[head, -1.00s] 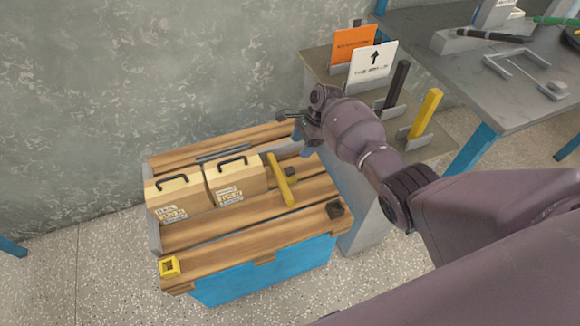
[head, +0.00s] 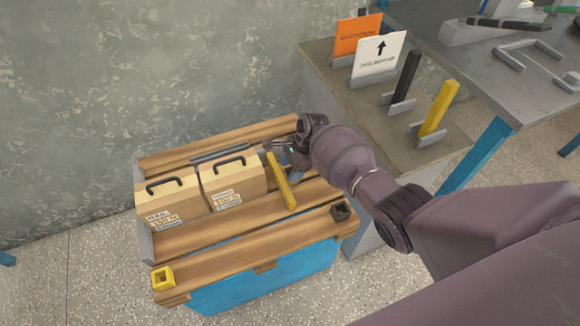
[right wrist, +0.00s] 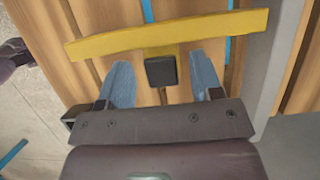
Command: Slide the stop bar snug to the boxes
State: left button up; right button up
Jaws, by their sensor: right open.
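The yellow stop bar (head: 281,181) lies across the slatted wooden pallet top, to the right of two tan boxes with black handles, the left box (head: 170,203) and the right box (head: 233,184). A gap shows between the bar and the right box. In the right wrist view the bar (right wrist: 170,34) runs across the top, with a dark block (right wrist: 161,71) on its near side. My right gripper (right wrist: 166,78) is open, its two blue fingers on either side of the block and apart from it. In the head view my right gripper (head: 286,152) is partly hidden by its own wrist. My left gripper is out of view.
The wooden pallet (head: 240,248) has a yellow square socket (head: 162,278) and a black one (head: 341,212) at its front corners. A grey side table to the right holds an orange sign (head: 358,37), a white sign (head: 380,56), a black bar (head: 405,78) and another yellow bar (head: 438,108).

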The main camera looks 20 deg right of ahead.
aim_at(277, 177)
jog(key=c, duration=0.7)
grip_shut()
jog(key=a+p, duration=0.1)
jog(key=a, duration=0.3)
jog(key=shift+a+r, duration=0.15)
jog(key=shift+r, duration=0.05)
jog(key=shift+a+f, duration=0.1)
jog(key=o, duration=0.7)
grip_release()
jog(key=shift+f, duration=0.1)
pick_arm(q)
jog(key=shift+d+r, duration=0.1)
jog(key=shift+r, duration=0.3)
